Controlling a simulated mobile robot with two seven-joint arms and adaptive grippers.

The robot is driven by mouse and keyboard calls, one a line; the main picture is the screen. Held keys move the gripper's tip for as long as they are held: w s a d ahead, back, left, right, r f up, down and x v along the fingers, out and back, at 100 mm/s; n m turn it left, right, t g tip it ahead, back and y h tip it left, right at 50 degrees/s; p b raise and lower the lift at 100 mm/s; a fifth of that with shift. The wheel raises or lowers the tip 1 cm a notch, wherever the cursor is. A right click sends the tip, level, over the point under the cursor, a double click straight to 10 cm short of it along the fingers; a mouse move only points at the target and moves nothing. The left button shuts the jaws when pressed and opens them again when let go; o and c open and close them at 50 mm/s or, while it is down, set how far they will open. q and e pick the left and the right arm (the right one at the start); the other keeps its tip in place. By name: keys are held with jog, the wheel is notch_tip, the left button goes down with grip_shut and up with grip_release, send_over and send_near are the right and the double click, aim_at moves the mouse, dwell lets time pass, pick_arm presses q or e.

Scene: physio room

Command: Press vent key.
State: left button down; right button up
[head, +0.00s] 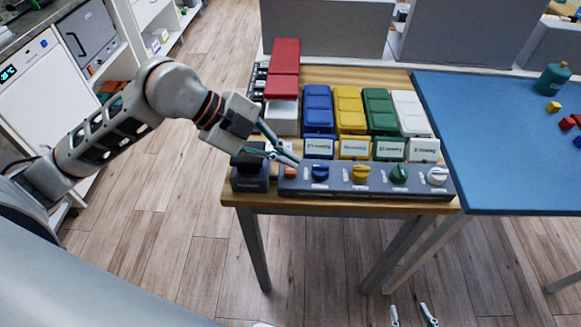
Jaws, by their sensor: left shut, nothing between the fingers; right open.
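A grey control strip (330,190) lies along the table's front edge. It carries an orange key (291,172) at its left end, then blue (320,173), yellow (360,174), green (399,173) and white (437,175) knobs. A dark box (249,182) stands just left of the strip, partly behind my gripper. No vent marking is readable, so I cannot tell which key is the vent key. My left gripper (290,158) is shut and empty, its tips just above and behind the orange key; contact cannot be told. My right gripper (411,314) is open and empty, low at the bottom edge.
Blue (318,105), yellow (350,105), green (381,105) and white (409,107) cases stand behind the strip, with small labelled blocks before them. Red boxes (284,55) stand at the back left. A blue-topped table (490,140) adjoins on the right. Grey panels close off the back.

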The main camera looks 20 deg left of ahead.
pick_arm(q)
jog(key=shift+f, duration=0.4)
pick_arm(e)
jog(key=shift+r, duration=0.1)
pick_arm(q)
jog(key=shift+f, duration=0.6)
dwell(1.0)
jog(key=shift+r+p, duration=0.85)
jog(key=shift+r, duration=0.15)
pick_arm(e)
jog(key=shift+w+r, duration=0.3)
jog(key=shift+r, duration=0.35)
jog(key=shift+w+r, duration=0.3)
jog(key=shift+r, duration=0.3)
pick_arm(q)
jog(key=shift+r, duration=0.1)
pick_arm(e)
jog(key=shift+r, duration=0.1)
